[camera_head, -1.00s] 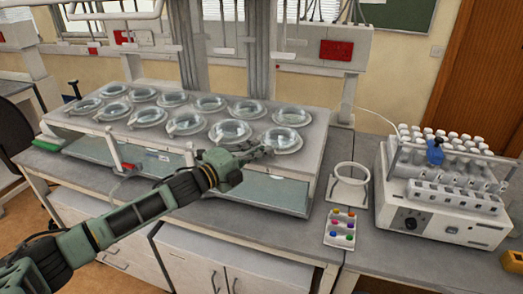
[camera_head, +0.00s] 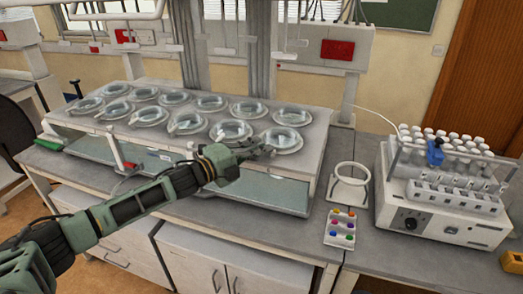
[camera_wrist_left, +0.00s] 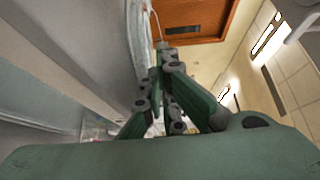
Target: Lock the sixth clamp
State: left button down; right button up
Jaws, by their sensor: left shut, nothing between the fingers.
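A white apparatus (camera_head: 315,150) on the bench carries two rows of round, clear-lidded vessels. The front-right vessel (camera_head: 288,138) is closest to my left gripper (camera_head: 268,151), which shows at its front-left rim. I cannot tell whether they touch. The clamps are too small to tell apart or to see whether any is locked. In the left wrist view my left gripper (camera_wrist_left: 163,47) has its fingers together and empty, beside a pale rounded edge (camera_wrist_left: 138,35). My right gripper is not in view.
A white machine with capped bottles (camera_head: 440,195) is farther right.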

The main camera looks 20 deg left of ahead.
pick_arm(q)
jog(key=shift+w, duration=1)
dwell(0.4)
